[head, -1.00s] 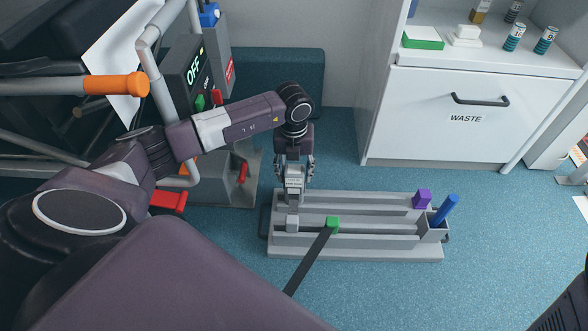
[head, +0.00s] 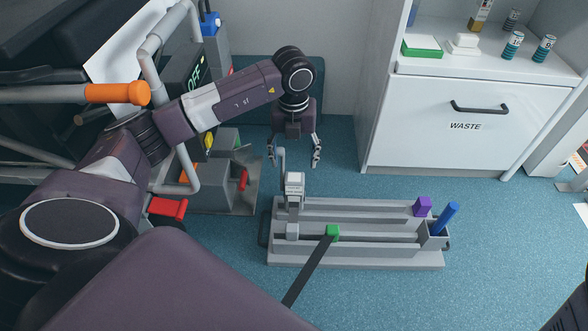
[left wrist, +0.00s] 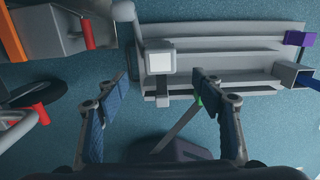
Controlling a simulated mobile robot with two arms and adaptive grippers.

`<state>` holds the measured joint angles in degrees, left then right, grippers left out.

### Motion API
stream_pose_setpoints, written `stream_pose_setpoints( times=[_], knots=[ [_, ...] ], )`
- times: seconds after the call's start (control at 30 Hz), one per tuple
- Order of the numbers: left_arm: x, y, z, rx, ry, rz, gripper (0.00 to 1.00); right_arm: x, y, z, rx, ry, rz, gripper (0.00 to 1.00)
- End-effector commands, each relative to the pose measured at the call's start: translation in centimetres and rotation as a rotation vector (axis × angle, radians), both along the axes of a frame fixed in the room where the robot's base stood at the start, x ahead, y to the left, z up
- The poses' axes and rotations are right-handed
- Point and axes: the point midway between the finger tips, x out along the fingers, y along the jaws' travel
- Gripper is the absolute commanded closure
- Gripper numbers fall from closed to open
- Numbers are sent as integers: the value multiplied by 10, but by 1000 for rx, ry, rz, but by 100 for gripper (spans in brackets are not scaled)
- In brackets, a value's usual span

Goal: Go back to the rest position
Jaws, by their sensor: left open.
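My left gripper (head: 294,157) is open and empty. In the head view it hangs fingers-down above and behind the left end of a grey slotted fixture (head: 380,253) on the floor. A grey block-shaped handle with a pale top (head: 294,183) stands upright at that end, clear of the fingers. In the left wrist view the two fingers (left wrist: 164,86) are spread wide, with the handle's white square top (left wrist: 160,62) showing between and beyond them. My right gripper is not recognisable in any view.
A control panel (head: 193,80) and pipe rails with an orange grip (head: 117,93) stand left. A white WASTE cabinet (head: 470,120) stands right.

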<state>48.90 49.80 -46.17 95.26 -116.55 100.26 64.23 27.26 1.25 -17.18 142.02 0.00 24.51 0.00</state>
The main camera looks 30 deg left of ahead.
Motion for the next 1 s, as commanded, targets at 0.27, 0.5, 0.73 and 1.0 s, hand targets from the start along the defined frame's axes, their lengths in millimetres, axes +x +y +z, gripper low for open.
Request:
stream_pose_setpoints(
  times=[0.27, 0.5, 0.73, 1.0],
  knots=[
    [0, 0, 18, 0, -1, 2, 38, 0, 0, 0, 0, -1, 0, 60],
    [-7, -19, 15, -45, 15, -41, 38, 3, 0, 1, 1, 9, 0, 60],
    [-54, -125, 13, -332, 92, -270, 38, 16, -1, -1, 3, 55, 3, 60],
    [-161, -280, 78, -911, 175, -575, 38, 36, -3, -9, 8, 135, 7, 60]
  ],
)
